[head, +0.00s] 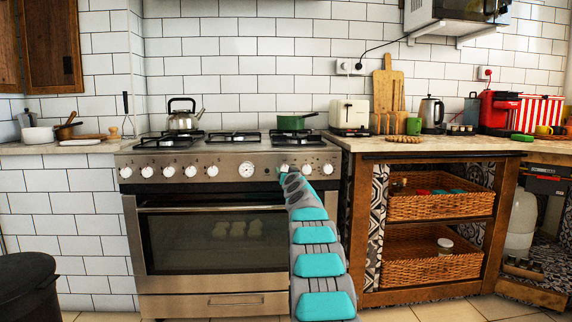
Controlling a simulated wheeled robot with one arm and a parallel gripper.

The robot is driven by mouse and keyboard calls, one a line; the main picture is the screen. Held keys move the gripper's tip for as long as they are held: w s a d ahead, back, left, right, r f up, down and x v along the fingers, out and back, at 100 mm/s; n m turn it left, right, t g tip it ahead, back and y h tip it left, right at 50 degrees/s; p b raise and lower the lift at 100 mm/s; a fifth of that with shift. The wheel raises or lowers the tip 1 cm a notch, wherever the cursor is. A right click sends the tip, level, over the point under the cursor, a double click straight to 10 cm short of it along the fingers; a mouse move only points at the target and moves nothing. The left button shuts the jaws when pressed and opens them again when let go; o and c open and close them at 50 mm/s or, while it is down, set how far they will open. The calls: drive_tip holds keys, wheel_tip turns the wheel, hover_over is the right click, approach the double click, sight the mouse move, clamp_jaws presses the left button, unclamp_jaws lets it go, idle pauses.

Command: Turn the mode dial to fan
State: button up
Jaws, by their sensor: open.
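The stove's steel control panel (230,170) carries a row of several white knobs, with a larger round dial or clock face (246,169) among them. Right of it are a knob (306,169) and another at the far right end (328,168). The markings are too small to read, so I cannot tell which one is the mode dial. My arm reaches up from the bottom, and my gripper (283,173) is at the panel, right of the round face, over or in front of a knob. Its jaws are small and partly hidden by the arm; they are open. I cannot tell whether they touch the knob.
The oven door (213,245) is closed below the panel, with its handle bar (210,208) across the top. A kettle (183,115) and a green pot (291,122) stand on the stovetop. A wooden shelf unit with wicker baskets (440,207) stands to the right.

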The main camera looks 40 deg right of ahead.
sight(285, 170)
drive_tip(key=shift+w+d+r+p, duration=0.35)
drive_tip(key=shift+w+p, duration=0.25)
drive_tip(key=shift+p, duration=0.3)
drive_tip(key=shift+w+d+f+p, duration=0.3)
drive_tip(key=shift+w+p, duration=0.3)
drive_tip(key=shift+p, duration=0.35)
clamp_jaws()
